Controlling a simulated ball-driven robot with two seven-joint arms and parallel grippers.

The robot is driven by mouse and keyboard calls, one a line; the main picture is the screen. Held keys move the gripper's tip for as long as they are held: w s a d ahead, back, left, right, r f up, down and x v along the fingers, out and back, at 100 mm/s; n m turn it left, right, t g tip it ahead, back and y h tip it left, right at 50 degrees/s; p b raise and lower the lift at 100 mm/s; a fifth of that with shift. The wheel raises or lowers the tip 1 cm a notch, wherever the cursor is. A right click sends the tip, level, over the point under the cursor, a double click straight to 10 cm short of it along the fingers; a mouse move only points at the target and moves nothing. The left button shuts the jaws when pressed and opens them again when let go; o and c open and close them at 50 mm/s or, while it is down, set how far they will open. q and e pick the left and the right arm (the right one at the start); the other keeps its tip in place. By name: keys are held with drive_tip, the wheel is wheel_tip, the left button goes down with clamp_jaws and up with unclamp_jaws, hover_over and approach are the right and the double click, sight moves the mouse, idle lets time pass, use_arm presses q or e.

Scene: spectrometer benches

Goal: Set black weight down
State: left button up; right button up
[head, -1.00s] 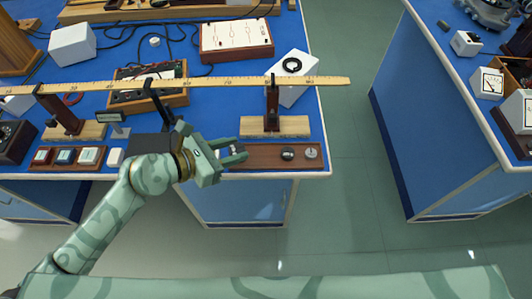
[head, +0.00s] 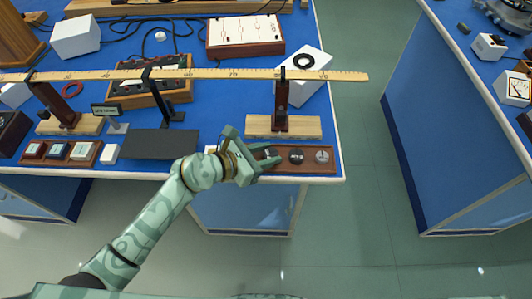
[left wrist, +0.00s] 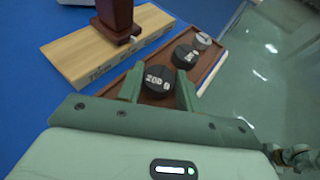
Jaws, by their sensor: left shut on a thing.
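My left gripper (head: 268,158) is over the left part of the brown wooden weight tray (head: 310,170) at the bench's front edge. In the left wrist view its two fingers (left wrist: 160,88) are on either side of a black weight (left wrist: 157,80) marked 200 g, shut on it. The weight is upright at the tray; I cannot tell whether its base touches the tray floor. A second black weight (head: 297,156) and a grey weight (head: 322,156) sit to its right in the tray. My right gripper is not in view.
A metre rule (head: 210,74) on stands spans the blue bench. A wooden base (head: 257,125) with a dark post (head: 282,100) is just behind the tray. A black pad (head: 158,144) lies to the left. An open aisle separates the right-hand bench (head: 430,130).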

use_arm(q)
drive_tip(key=o, duration=1.1)
drive_tip(key=shift+f, duration=0.1)
drive_tip(key=shift+s+a+r, duration=0.1)
drive_tip(key=shift+a+r, duration=0.15)
drive_tip(key=shift+r, duration=0.05)
drive_tip(key=p+v, duration=0.2)
drive_tip(key=v, duration=0.9)
drive_tip(key=shift+p, duration=0.3)
drive_tip(key=shift+s+a, duration=0.15)
